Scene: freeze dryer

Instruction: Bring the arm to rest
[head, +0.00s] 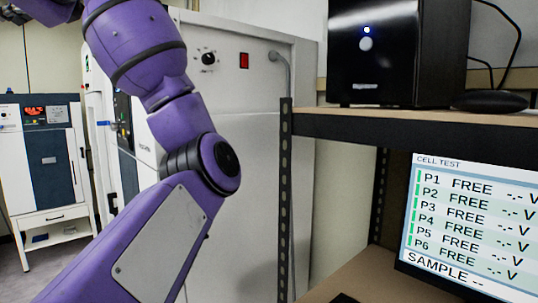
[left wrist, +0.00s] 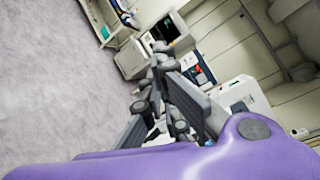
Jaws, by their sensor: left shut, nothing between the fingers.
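One of my purple arms (head: 168,185) fills the left half of the head view, bent at the elbow joint and running up out of the top left. My right gripper is in neither view.
A grey cabinet (head: 262,125) with a knob and red switch stands behind the arm. Right of it is a shelf (head: 420,126) with a black box (head: 397,55) and a monitor (head: 470,228) below. A white and dark-blue machine (head: 45,160) stands far left.

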